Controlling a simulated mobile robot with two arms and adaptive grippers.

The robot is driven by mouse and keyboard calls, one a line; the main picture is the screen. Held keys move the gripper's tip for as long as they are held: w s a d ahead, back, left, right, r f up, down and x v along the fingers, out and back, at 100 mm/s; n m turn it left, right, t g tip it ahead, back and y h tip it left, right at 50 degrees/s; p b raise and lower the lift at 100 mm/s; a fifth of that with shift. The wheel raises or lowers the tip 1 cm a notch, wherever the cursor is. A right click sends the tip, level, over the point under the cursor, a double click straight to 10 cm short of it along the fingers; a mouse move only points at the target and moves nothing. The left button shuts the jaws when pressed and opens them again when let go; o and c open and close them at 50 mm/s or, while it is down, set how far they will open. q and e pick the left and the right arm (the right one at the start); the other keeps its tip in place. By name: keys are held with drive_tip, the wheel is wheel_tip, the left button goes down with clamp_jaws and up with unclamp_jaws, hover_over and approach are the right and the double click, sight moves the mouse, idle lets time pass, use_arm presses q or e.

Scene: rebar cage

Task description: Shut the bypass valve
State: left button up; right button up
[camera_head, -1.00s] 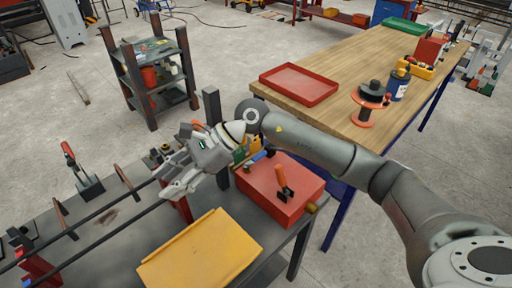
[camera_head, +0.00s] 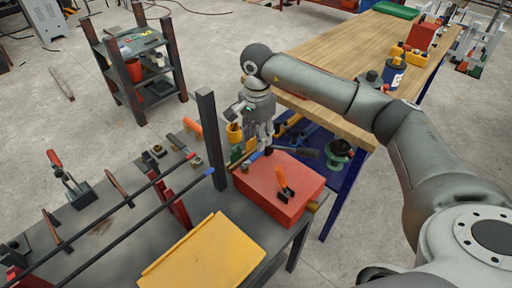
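A red box (camera_head: 262,190) sits at the right end of the dark workbench. An orange-handled lever (camera_head: 283,184) stands tilted on its top, and a brass-coloured fitting shows at its right end. I cannot tell for certain which part is the bypass valve. My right gripper (camera_head: 265,146) points down just behind the box's far edge, left of the lever and apart from it. Its fingers look close together, but their gap and anything between them are unclear. My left gripper is out of view.
A dark upright post (camera_head: 212,140) stands left of the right gripper. A yellow plate (camera_head: 207,252) lies in front of the red box. Two long dark bars cross the bench at left. A wooden table (camera_head: 340,55) stands behind, under my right arm.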

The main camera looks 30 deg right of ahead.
sight(256, 155)
drive_tip(key=f, duration=0.3)
drive_tip(key=f+p, duration=0.1)
drive_tip(key=f, duration=0.1)
drive_tip(key=shift+w+f, duration=0.25)
drive_tip(key=shift+f, duration=0.1)
drive_tip(key=shift+s+f, duration=0.1)
drive_tip(key=shift+f, duration=0.3)
drive_tip(key=c, duration=0.8)
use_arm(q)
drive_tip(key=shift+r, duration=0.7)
use_arm(e)
clamp_jaws()
